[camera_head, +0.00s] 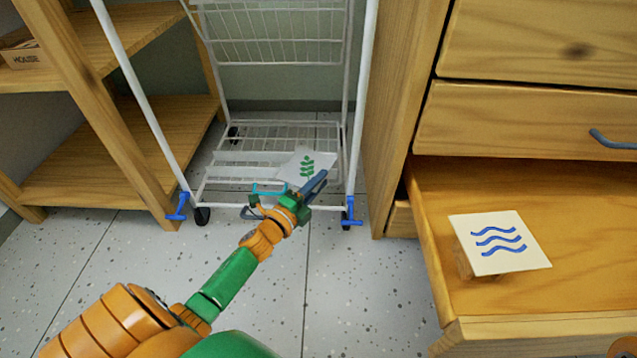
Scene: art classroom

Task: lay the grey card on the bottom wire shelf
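The card (294,168) is pale grey-white with a green leaf sprig printed on it. It shows over the front right part of the bottom wire shelf (235,170) of the white wire rack. My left gripper (317,180) is at the rack's front, its dark finger overlapping the card's near right edge. I cannot tell whether the fingers grip the card or only pass in front of it, nor whether the card rests flat on the wires. The card's near edge is partly hidden by the gripper.
The rack has blue-braked wheels (178,207) and an upper wire basket (275,40). Wooden shelving (120,160) stands left, a wooden cabinet right. Its open drawer (590,270) holds a cream card with blue waves (500,262) on a small block. Speckled floor (345,290) lies clear in front.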

